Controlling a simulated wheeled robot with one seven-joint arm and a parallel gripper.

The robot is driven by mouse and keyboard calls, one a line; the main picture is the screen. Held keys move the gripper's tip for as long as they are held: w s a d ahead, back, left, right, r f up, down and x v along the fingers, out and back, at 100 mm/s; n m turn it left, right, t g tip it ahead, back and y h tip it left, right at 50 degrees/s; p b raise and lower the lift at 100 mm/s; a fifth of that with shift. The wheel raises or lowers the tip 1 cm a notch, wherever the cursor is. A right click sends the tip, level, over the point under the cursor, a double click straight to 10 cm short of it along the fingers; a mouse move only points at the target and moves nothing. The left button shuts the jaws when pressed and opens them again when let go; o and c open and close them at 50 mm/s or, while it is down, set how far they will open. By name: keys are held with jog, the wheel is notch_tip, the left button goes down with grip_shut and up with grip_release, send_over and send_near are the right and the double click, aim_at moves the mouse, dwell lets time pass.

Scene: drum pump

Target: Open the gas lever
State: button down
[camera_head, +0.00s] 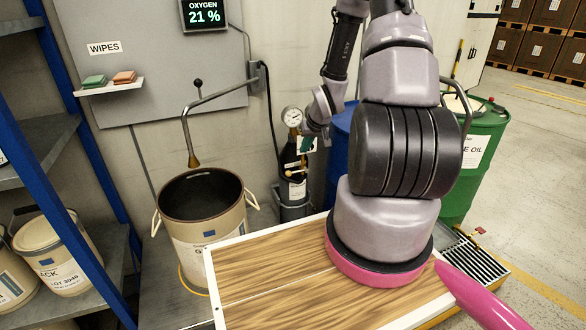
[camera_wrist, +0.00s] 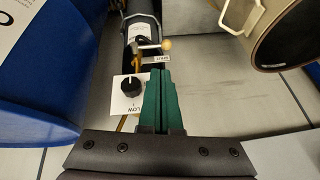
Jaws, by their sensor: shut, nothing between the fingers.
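A dark gas cylinder (camera_head: 291,192) stands against the wall, with a round gauge (camera_head: 292,116) above it. A small lever with a pale yellow knob (camera_wrist: 166,45) shows near the cylinder (camera_wrist: 141,28) in the wrist view. My gripper (camera_wrist: 160,72) has its green fingers shut together with nothing between them. The fingertips appear just below the lever in that picture; I cannot tell whether they touch it. A black dial (camera_wrist: 130,85) on a white plate marked LOW is left of the fingers. In the head view my gripper (camera_head: 303,152) is small beside the cylinder and partly hides it.
An open beige drum (camera_head: 205,228) stands left of the cylinder under a bent pipe (camera_head: 215,97). A blue drum (camera_head: 338,150) and a green drum (camera_head: 478,150) are on the right. A blue shelf rack (camera_head: 75,130) stands at far left.

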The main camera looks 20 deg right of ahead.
jog(key=shift+f, duration=0.1)
send_near(290, 172)
jog(key=shift+x, duration=3.3)
